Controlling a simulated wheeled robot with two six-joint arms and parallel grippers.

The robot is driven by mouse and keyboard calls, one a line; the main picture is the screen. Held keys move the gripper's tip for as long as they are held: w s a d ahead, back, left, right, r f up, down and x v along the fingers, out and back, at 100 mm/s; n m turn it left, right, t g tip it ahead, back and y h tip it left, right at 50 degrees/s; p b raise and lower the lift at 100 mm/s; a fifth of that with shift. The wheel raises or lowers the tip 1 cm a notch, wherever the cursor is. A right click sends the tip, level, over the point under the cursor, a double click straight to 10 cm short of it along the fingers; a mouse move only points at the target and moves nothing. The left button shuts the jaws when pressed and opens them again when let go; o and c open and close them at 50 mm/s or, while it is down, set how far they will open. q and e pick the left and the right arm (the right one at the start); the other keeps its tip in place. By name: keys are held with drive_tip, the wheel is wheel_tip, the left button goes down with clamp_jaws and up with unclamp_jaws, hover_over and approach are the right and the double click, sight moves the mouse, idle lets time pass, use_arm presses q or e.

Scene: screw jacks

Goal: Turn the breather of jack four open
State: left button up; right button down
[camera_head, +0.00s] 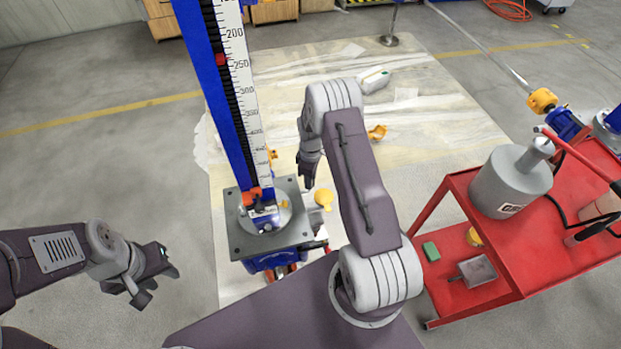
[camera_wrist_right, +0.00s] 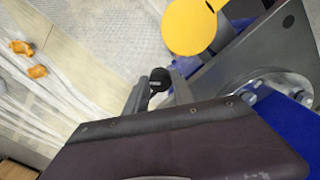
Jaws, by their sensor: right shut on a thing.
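A blue screw jack (camera_head: 265,262) with a grey square top plate (camera_head: 241,243) stands in front of me; a tall blue post with a white scale (camera_head: 240,90) rises above it. I cannot read a number that marks it as jack four. My right gripper (camera_head: 306,180) hangs beside the jack, on its right. In the right wrist view its fingers (camera_wrist_right: 158,88) are shut on a small dark round knob, likely the breather (camera_wrist_right: 160,76); the head view hides this grip. My left gripper (camera_head: 155,279) is open and empty, left of the jack and apart from it.
A yellow disc (camera_head: 323,198) sits close beside the jack and my right gripper; it also shows in the wrist view (camera_wrist_right: 189,27). A red cart (camera_head: 512,285) with a grey canister (camera_head: 510,183) stands at right. A white jug (camera_head: 374,80) lies on the floor sheet. Floor at left is clear.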

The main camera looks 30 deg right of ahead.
drive_tip(key=n, duration=0.4)
drive_tip(key=shift+n, duration=0.3)
drive_tip(key=shift+w+n, duration=0.1)
drive_tip(key=shift+n, duration=2.4)
drive_tip(key=c, duration=1.1)
unclamp_jaws()
drive_tip(key=shift+o, duration=0.2)
wheel_tip(320, 180, up, 9)
drive_tip(key=shift+r, duration=0.1)
